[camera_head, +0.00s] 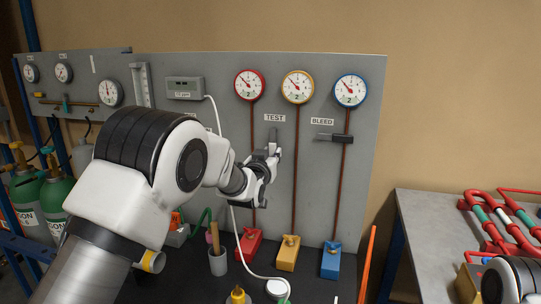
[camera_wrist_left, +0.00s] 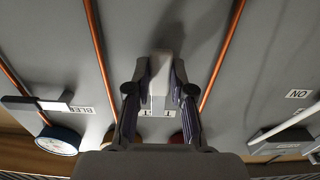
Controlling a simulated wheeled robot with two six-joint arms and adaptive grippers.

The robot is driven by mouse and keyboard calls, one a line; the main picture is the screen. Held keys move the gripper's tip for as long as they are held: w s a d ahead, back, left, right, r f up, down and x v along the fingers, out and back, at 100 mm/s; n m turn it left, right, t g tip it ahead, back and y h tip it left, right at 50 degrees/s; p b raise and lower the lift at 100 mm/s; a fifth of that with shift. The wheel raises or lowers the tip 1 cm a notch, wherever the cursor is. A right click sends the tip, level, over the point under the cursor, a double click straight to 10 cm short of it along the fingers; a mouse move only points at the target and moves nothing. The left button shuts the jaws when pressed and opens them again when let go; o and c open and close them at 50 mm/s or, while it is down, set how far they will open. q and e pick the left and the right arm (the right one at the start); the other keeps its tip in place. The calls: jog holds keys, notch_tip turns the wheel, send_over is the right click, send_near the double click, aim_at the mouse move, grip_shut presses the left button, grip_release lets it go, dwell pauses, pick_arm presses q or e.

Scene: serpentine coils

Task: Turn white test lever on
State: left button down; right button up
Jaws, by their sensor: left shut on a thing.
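The white test lever (camera_wrist_left: 160,72) shows in the left wrist view as a pale bar standing out from the grey panel (camera_head: 230,68), between two copper pipes. My left gripper (camera_wrist_left: 160,88) is shut on it, one finger on each side. In the head view the left gripper (camera_head: 272,152) is at the panel just below the TEST label (camera_head: 274,118); the gripper hides much of the lever there. The lever's exact angle is hard to tell. My right gripper is out of view; only part of my right arm shows at the lower right corner.
Right of the gripper, a dark bleed lever (camera_head: 335,138) lies level under the BLEED label (camera_head: 322,121). Red (camera_head: 249,85), yellow (camera_head: 297,87) and blue (camera_head: 350,90) gauges sit above. A cup (camera_head: 217,263) and coloured valve blocks stand below. A white cable hangs left of the gripper.

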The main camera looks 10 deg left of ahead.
pick_arm(q)
jog(key=c, duration=1.2)
grip_release()
jog(key=shift+w+r, duration=0.1)
jog(key=shift+r, duration=0.3)
jog(key=shift+o, duration=1)
jog(key=shift+w+f, duration=0.15)
jog(key=shift+f, duration=0.2)
jog(key=s, duration=1.2)
jog(key=shift+a, duration=0.15)
jog(key=shift+f, duration=0.1)
